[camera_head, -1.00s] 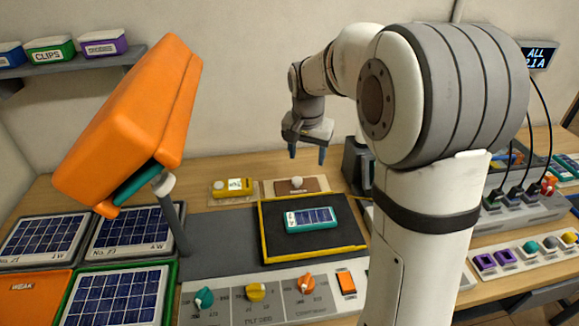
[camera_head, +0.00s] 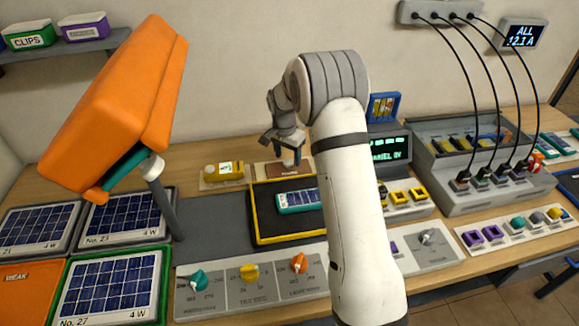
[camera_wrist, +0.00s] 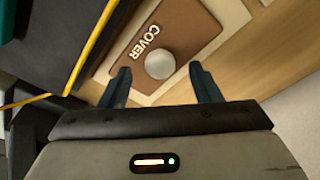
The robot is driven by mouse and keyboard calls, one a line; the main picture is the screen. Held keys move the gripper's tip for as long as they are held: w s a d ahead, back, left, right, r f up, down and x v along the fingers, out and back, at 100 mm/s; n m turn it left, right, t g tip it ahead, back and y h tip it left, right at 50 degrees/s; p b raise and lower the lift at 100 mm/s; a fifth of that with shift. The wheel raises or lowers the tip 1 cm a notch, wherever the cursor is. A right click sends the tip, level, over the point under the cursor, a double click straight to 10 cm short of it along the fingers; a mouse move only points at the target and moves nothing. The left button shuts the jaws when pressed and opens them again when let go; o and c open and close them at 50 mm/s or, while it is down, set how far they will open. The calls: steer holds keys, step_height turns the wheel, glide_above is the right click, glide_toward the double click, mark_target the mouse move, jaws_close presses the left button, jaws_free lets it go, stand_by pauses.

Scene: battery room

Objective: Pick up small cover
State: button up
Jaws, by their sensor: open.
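The small cover (camera_wrist: 187,31) is a flat brown plate with the word COVER and a round pale knob (camera_wrist: 160,64). It lies on a pale board at the back of the bench. In the head view the cover (camera_head: 277,171) is partly hidden behind my gripper. My gripper (camera_head: 288,162) points down over it. In the wrist view my gripper (camera_wrist: 161,85) is open, its dark fingers on either side of the knob and apart from it. I cannot tell the height of the fingertips over the cover.
A yellow device (camera_head: 229,171) lies left of the cover. A black tray with a yellow rim (camera_head: 256,222), holding a small solar panel (camera_head: 298,201), is in front. An orange lamp (camera_head: 120,105) stands at the left. A display box (camera_head: 389,150) stands to the right.

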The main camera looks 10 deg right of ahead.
steer(key=shift+w+d+f, duration=0.1)
steer(key=shift+f, duration=0.8)
steer(key=shift+c, duration=0.3)
steer(key=c, duration=1)
